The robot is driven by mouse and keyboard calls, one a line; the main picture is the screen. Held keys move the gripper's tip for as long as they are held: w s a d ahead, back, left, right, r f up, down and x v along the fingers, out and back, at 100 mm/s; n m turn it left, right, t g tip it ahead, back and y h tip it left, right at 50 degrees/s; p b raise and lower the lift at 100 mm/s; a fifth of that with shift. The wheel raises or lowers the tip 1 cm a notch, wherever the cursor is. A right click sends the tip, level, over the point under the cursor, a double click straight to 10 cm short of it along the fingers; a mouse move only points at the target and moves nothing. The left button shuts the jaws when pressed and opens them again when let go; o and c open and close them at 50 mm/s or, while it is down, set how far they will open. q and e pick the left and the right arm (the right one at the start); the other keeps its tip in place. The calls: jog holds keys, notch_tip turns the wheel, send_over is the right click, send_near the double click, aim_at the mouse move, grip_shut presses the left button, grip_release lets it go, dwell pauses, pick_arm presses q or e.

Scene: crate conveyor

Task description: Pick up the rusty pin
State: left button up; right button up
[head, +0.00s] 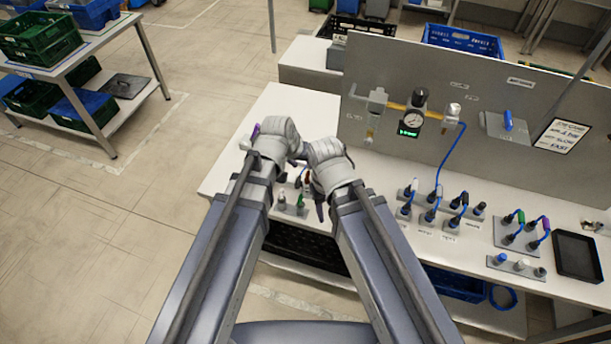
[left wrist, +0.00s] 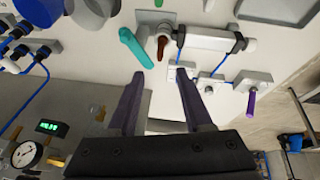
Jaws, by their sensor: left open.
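The rusty pin (left wrist: 162,47) is reddish brown and shows in the left wrist view. It stands in a small grey fitting between a teal handle (left wrist: 134,48) and a grey cylinder (left wrist: 207,40). My left gripper (left wrist: 160,75) is open and empty, its two dark fingers pointing toward the pin with a gap left before it. In the head view my left gripper (head: 293,160) is over the bench and its hand hides most of the pin's area. My right gripper (head: 320,206) is close beside it, its jaws mostly hidden by its own wrist.
A purple-tipped pin (left wrist: 251,103) stands to the right in the left wrist view. An upright panel with a gauge (head: 408,119) rises behind the bench. Several fittings with blue hoses (head: 440,204) stand to the right. A black tray (head: 577,256) lies at the right end.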

aim_at(308, 181)
pick_arm(q)
jog(key=b+x, duration=0.2)
jog(key=shift+w+d+f+b, duration=0.1)
jog(key=shift+f+b, duration=0.2)
jog(key=shift+f, duration=0.1)
jog(key=b+x, duration=0.4)
jog(key=shift+f, duration=0.35)
jog(key=shift+f+b, duration=0.3)
jog(key=shift+b, duration=0.2)
jog(key=shift+r, duration=0.1)
grip_shut()
